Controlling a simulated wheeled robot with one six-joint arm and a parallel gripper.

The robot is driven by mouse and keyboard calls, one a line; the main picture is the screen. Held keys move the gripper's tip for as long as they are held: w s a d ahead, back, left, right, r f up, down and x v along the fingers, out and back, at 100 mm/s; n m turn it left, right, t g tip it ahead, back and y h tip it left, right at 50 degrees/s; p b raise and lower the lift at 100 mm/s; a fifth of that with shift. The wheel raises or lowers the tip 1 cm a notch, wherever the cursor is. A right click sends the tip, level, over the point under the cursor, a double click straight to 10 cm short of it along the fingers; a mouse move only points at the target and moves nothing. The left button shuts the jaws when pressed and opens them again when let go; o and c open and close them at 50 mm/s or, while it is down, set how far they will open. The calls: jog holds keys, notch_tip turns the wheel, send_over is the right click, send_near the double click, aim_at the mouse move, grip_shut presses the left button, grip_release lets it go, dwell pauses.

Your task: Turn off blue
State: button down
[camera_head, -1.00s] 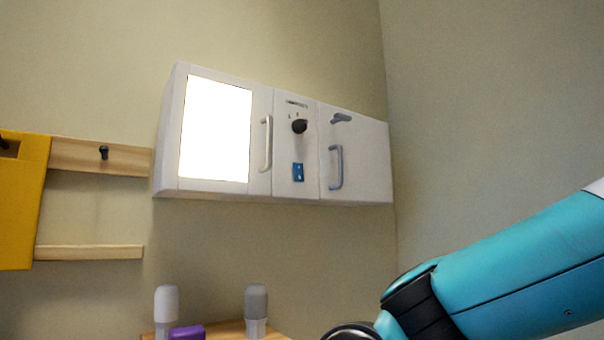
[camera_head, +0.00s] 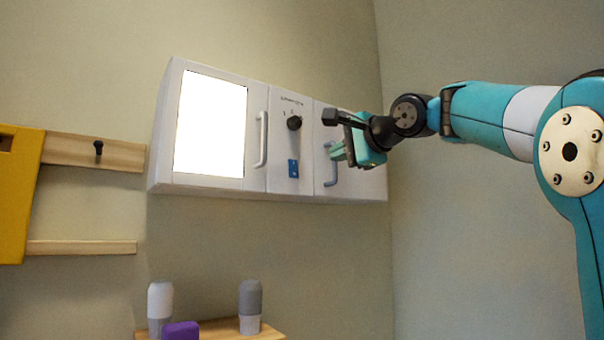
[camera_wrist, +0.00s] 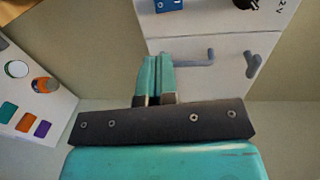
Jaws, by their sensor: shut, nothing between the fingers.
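A blue switch (camera_head: 293,168) sits low on the middle panel of the white wall cabinet (camera_head: 210,187), below a black knob (camera_head: 294,123). The blue switch also shows, cut by the top edge, in the wrist view (camera_wrist: 168,5). I cannot tell its on or off position. My gripper (camera_head: 335,152) is raised in front of the cabinet's right door, to the right of the blue switch and apart from it. Its teal fingers are shut and empty in the wrist view (camera_wrist: 156,60).
The right door's grey handle (camera_head: 331,178) is close behind my fingers. The left door has a bright pane (camera_head: 211,125) and a pale handle (camera_head: 262,140). In the wrist view, a white panel (camera_wrist: 50,125) with coloured squares stands at left. Bottles stand on a low shelf (camera_head: 222,328).

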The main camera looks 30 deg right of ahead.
aim_at(296, 173)
jog(key=shift+d+r, duration=0.1)
jog(key=shift+r, duration=0.05)
jog(key=w+p, duration=0.1)
jog(key=w, duration=0.3)
jog(key=w+f+p, duration=0.1)
jog(key=w+p, duration=0.1)
jog(key=w, duration=0.2)
jog(key=w+p, duration=0.2)
jog(key=w, duration=0.3)
jog(key=shift+a+f, duration=0.2)
jog(key=shift+a, duration=0.15)
jog(key=shift+w+f, duration=0.2)
jog(key=shift+w, duration=0.25)
